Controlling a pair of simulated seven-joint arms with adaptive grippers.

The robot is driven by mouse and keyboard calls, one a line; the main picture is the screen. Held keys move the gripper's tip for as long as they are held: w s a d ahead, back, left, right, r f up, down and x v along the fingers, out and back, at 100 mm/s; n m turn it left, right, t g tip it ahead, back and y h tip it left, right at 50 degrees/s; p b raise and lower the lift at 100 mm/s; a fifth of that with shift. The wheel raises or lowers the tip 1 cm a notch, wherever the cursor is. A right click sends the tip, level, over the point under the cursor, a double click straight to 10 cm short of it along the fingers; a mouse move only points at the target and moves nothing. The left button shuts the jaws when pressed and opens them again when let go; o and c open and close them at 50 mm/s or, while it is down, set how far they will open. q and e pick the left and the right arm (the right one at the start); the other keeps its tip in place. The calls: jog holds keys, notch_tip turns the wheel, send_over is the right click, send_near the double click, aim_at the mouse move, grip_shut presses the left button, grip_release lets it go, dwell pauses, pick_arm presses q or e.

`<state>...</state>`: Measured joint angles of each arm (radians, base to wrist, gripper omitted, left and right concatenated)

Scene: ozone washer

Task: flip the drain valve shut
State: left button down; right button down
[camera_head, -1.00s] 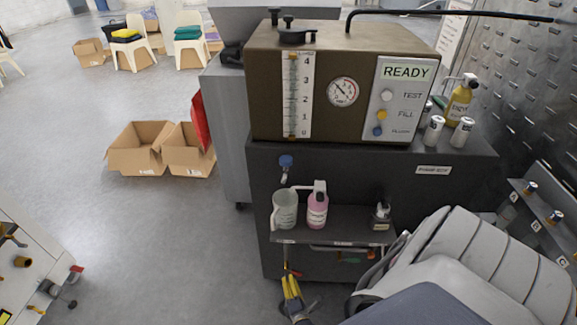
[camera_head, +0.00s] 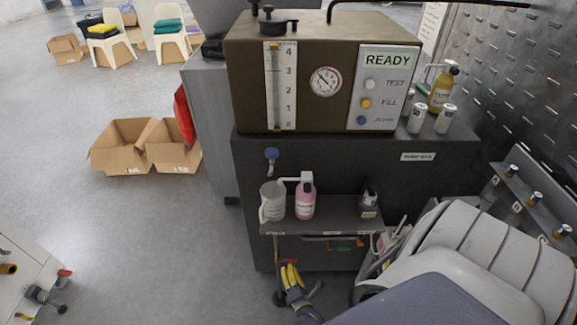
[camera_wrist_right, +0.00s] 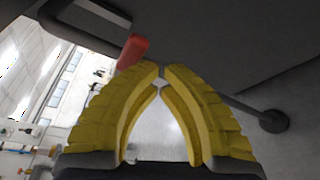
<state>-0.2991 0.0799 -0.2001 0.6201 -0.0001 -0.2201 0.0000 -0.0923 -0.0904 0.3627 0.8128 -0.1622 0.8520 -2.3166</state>
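My right gripper (camera_head: 291,274), with yellow ribbed fingers, is low in front of the dark cabinet, below its shelf. In the right wrist view its fingertips (camera_wrist_right: 162,71) are almost together with nothing between them. A red lever-like handle (camera_wrist_right: 132,52) is just beyond and left of the fingertips, with a visible gap at its right edge. It hangs beneath a dark surface and looks like the drain valve's handle; its pipe is hidden. In the head view a small red part (camera_head: 287,261) shows just above the gripper. My left gripper is out of view.
The shelf (camera_head: 322,229) above my right gripper carries a clear jug (camera_head: 272,201), a pink bottle (camera_head: 305,197) and a dark bottle (camera_head: 369,203). A blue-knobbed tap (camera_head: 272,155) is above the shelf.

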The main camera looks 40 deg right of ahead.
jog(key=shift+d+r, duration=0.35)
jog(key=shift+d, duration=0.05)
dwell(0.4)
jog(key=f+v, duration=0.1)
jog(key=v, duration=0.6)
jog(key=shift+s+a+r, duration=0.35)
jog(key=shift+a+r, duration=0.05)
